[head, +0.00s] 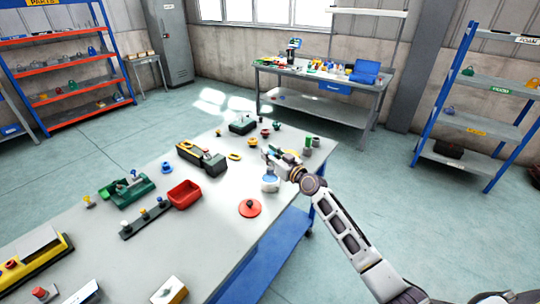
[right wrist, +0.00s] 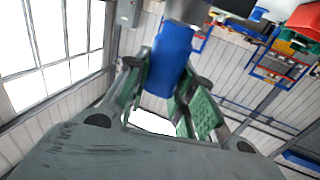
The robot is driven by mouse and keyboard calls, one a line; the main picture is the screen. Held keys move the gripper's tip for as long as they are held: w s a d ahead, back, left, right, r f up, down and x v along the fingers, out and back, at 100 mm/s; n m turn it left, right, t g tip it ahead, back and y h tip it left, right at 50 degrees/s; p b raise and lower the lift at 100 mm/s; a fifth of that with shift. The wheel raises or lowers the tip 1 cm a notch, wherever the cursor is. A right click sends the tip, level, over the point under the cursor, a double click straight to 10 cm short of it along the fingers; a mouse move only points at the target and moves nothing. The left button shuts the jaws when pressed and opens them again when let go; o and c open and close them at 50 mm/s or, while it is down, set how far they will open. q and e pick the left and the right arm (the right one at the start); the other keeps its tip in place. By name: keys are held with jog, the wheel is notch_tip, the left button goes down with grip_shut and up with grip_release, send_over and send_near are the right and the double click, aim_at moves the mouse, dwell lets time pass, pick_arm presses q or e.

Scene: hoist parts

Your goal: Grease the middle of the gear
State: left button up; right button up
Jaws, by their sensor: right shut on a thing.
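My right gripper (head: 277,160) is above the far right part of the table. In the right wrist view its green-padded fingers (right wrist: 160,95) are shut on a blue cylinder (right wrist: 170,55) with a grey end. A white and blue container (head: 270,183) shows just below the gripper in the head view; I cannot tell whether it is the held cylinder. A flat round red part (head: 250,208) with a small dark centre lies on the table in front of the gripper. It may be the gear, but its teeth cannot be made out. My left gripper is not in view.
The grey table (head: 215,235) also holds a red bin (head: 185,194), a green part (head: 127,188), a yellow and black hoist body (head: 202,157) and several small knobs. Bare tabletop lies around the red part. A workbench (head: 320,80) and shelves stand behind.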

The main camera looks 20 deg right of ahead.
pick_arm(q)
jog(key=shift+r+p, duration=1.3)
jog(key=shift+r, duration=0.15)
pick_arm(e)
jog(key=shift+r, duration=1.85)
